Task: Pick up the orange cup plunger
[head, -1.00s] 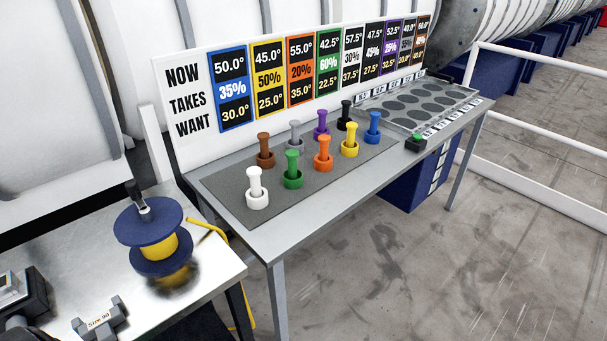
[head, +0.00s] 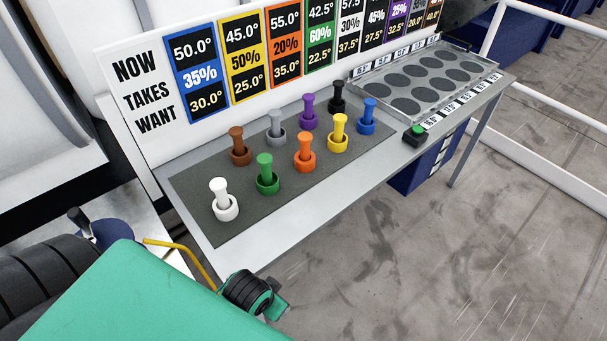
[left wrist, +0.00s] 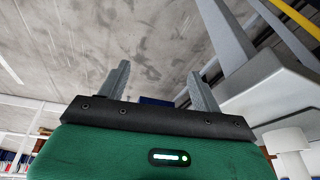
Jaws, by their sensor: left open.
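The orange cup plunger (head: 304,146) stands upright in the front row on the dark grey mat (head: 243,228), between the green plunger (head: 265,168) and the yellow plunger (head: 339,128). My left arm comes in at the lower left of the head view, below the table's front edge. Its fingers do not show clearly there. In the left wrist view my left gripper (left wrist: 158,82) is open, its two grey fingers apart with nothing between them and concrete floor beyond. The orange plunger cannot be made out in that view. My right gripper is not in view.
White (head: 221,193), brown (head: 238,142), grey (head: 275,124), purple (head: 307,110), black (head: 338,96) and blue (head: 367,112) plungers stand nearby. A grey tray (head: 355,90) with dark round spots lies at right, near a green button (head: 417,130). A sign board (head: 131,73) backs the table.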

